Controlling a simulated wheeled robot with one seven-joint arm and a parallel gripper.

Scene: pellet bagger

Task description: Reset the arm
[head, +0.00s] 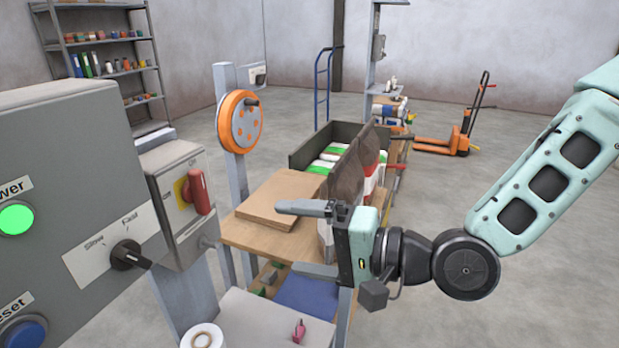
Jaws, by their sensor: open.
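My gripper (305,238) is in the middle of the head view, pointing left, with its two fingers wide apart and nothing between them. My pale green arm reaches in from the right edge. The gripper hangs in front of a wooden table with a board (283,200) on it, and its upper finger overlaps the board in the picture. Whether it touches the board cannot be told. A grey control box (75,195) fills the left side, with a lit green power button (16,218), a black Slow/Fast knob (128,255) and a blue reset button (24,334).
A red rotary switch (197,192) sits beside the control box. An orange reel (240,122) stands on a post. A dark bin (335,140) holds green and white bags. A tape roll (201,338) lies below. An orange pallet truck (447,142) stands on open floor.

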